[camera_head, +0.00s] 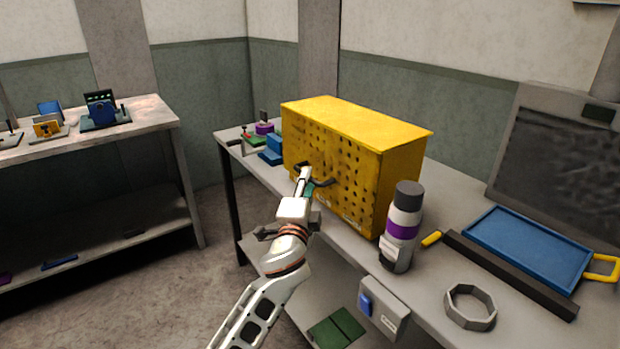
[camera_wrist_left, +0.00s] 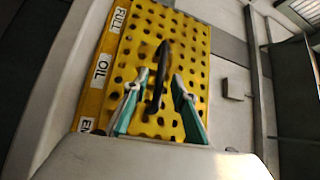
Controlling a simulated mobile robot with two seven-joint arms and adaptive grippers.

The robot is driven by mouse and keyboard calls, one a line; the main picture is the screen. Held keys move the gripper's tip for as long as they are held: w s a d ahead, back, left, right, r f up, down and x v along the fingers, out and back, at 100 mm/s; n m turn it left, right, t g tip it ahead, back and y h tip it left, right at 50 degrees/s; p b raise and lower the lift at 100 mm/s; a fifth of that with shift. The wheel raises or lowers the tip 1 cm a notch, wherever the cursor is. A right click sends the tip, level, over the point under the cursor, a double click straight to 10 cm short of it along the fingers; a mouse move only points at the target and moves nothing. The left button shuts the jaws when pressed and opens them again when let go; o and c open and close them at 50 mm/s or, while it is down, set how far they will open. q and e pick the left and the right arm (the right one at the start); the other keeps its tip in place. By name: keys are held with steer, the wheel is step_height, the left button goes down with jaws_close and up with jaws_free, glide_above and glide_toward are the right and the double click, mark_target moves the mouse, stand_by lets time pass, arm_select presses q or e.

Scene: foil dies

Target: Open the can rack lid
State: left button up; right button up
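The can rack is a yellow perforated box (camera_head: 360,125) on the right-hand bench, and its lid looks shut. A dark bar handle (camera_head: 325,183) sits on its perforated front; the handle (camera_wrist_left: 159,75) also shows in the left wrist view. My left gripper (camera_head: 307,178) is at this handle. In the left wrist view, the teal-padded fingers of my left gripper (camera_wrist_left: 158,98) stand apart, one on each side of the handle, with gaps visible. Contact cannot be told. My right gripper is not in view.
A grey bottle with a purple band (camera_head: 402,230) stands close to the box's right. A blue tray (camera_head: 525,245), a dark bar (camera_head: 508,273) and a grey ring (camera_head: 470,306) lie further right. Small blue blocks (camera_head: 271,152) lie left of the box. Another bench (camera_head: 150,115) stands left.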

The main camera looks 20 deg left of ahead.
arm_select(q)
steer(key=shift+w+a+r, duration=0.1)
steer(key=shift+w+a, duration=0.05)
steer(key=shift+w, duration=1.1)
jaws_close()
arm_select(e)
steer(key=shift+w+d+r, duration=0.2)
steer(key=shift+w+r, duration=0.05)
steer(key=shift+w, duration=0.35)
arm_select(q)
steer(key=shift+r, duration=0.1)
